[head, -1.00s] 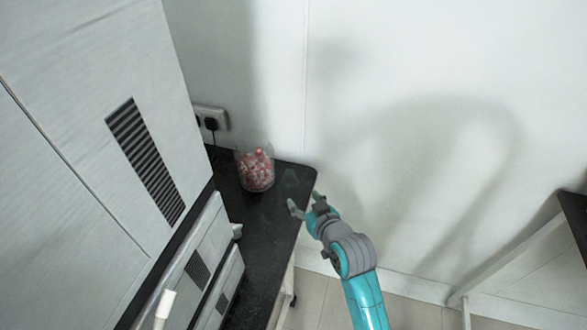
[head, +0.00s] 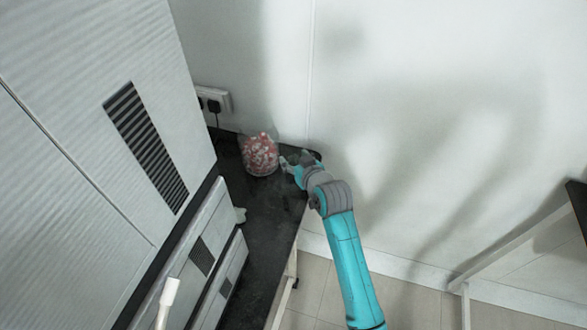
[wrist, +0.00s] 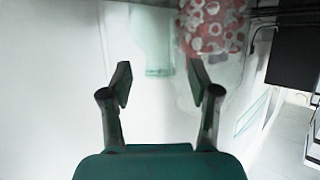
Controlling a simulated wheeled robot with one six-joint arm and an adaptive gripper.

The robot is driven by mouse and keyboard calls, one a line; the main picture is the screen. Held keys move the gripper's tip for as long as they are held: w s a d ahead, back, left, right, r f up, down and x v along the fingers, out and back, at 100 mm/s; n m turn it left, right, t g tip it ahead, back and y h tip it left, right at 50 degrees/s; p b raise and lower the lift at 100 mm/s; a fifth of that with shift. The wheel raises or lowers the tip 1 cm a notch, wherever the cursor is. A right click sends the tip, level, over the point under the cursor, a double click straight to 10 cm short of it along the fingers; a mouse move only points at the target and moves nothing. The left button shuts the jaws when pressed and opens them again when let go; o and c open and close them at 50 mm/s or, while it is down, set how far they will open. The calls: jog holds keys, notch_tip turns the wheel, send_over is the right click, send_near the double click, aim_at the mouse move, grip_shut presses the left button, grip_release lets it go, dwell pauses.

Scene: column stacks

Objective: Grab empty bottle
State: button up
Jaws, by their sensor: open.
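A clear, pale green-tinted empty bottle (wrist: 158,48) shows in the wrist view, ahead of my gripper (wrist: 160,80) and roughly in line with the gap between the fingers. Its top end is cut off or blurred there. In the head view my gripper (head: 293,161) is over the far right corner of the dark counter, and I cannot clearly make out the bottle near it. The fingers are apart with nothing between them.
A clear jar of red and white pieces (head: 260,155) stands left of my gripper on the dark counter (head: 265,225); it also shows in the wrist view (wrist: 213,32). A wall socket (head: 213,99) is behind. Grey cabinets with vents (head: 147,147) rise at left.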

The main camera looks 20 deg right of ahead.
jog(key=shift+x, duration=0.8)
jog(key=shift+c, duration=0.2)
grip_shut()
